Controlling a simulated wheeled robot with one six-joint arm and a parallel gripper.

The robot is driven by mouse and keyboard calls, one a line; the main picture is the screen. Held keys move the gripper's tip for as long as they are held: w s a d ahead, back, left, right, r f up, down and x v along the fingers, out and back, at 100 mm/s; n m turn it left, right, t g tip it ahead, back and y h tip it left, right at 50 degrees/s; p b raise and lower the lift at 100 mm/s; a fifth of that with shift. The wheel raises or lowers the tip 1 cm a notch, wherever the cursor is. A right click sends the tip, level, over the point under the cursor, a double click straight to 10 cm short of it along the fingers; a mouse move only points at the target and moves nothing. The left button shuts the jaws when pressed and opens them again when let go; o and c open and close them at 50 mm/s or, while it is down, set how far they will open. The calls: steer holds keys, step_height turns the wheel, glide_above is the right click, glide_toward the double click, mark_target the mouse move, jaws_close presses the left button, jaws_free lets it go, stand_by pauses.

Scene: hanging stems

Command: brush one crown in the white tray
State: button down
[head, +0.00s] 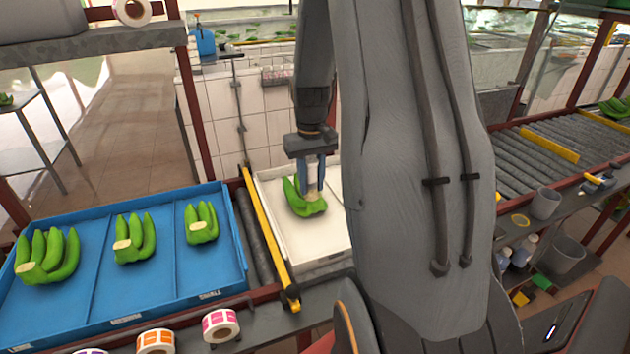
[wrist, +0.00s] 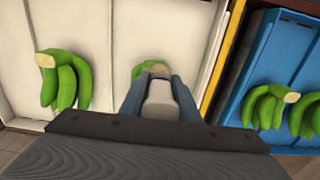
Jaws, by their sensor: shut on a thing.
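My gripper (head: 314,186) points down over the white tray (head: 318,246), its blue fingers shut on a pale brush (wrist: 158,105). In the wrist view the brush sits between the fingers (wrist: 160,96). Its far end overlaps the crown of a green banana bunch (head: 305,205), which lies in the tray and also shows in the wrist view (wrist: 138,70). The brush looks touching or very close to the crown; contact is hard to tell. A second bunch (wrist: 65,80) with a pale cut crown lies in the tray, hidden behind my arm in the head view.
A blue tray (head: 165,270) with three banana bunches stands left of the white tray. A yellow rail (head: 268,240) runs between them. Label rolls (head: 220,325) lie along the front edge. Cups and bottles (head: 545,205) stand at right, beside a roller conveyor (head: 500,160).

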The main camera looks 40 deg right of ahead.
steer(key=shift+s+d, duration=0.2)
steer(key=shift+d, duration=0.85)
steer(key=shift+a, duration=0.1)
steer(key=shift+w+a+p, duration=0.2)
steer(key=shift+a+p, duration=0.15)
steer(key=shift+a, duration=0.65)
steer(key=shift+d, duration=0.1)
